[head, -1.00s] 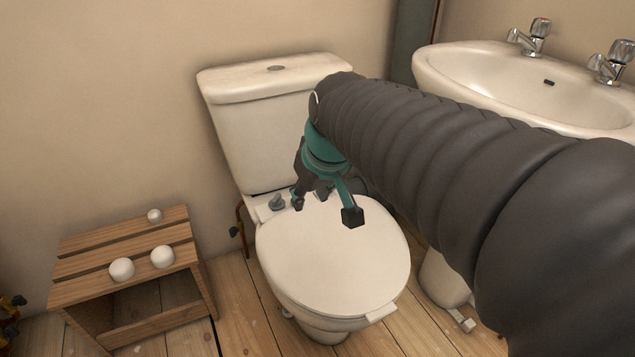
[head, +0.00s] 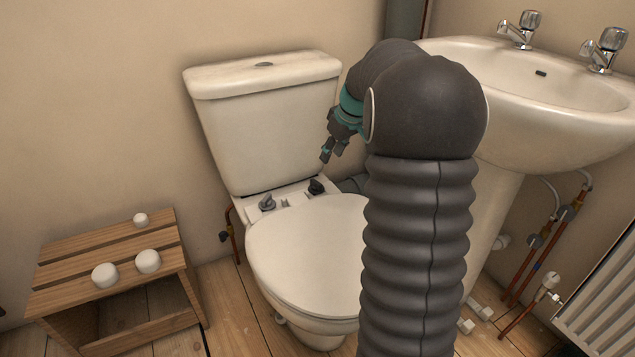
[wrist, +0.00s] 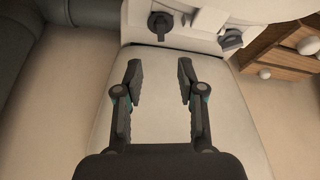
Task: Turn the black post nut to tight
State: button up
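The black post nut (head: 316,187) sits at the right side of the toilet's rear ledge, behind the seat hinge. It also shows in the wrist view (wrist: 160,22), near the top centre, in line with the gap between my fingers. A greyer nut (head: 267,203) sits on the left of the ledge and shows in the wrist view (wrist: 230,40) to the right. My gripper (head: 327,152) is above the black nut, in front of the cistern, tilted downward. In the wrist view my gripper (wrist: 160,72) is open and empty, its fingers apart and not touching the nut.
The white cistern (head: 265,120) stands close behind my gripper. The closed toilet lid (head: 305,250) is in front. A sink (head: 560,110) stands to the right. A wooden stool (head: 105,255) with 3 white round objects is at left.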

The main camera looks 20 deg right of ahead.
aim_at(318, 183)
jog(key=b+x, duration=0.1)
jog(key=x, duration=1.2)
jog(key=shift+f+b, duration=0.15)
jog(key=shift+b, duration=0.2)
grip_shut()
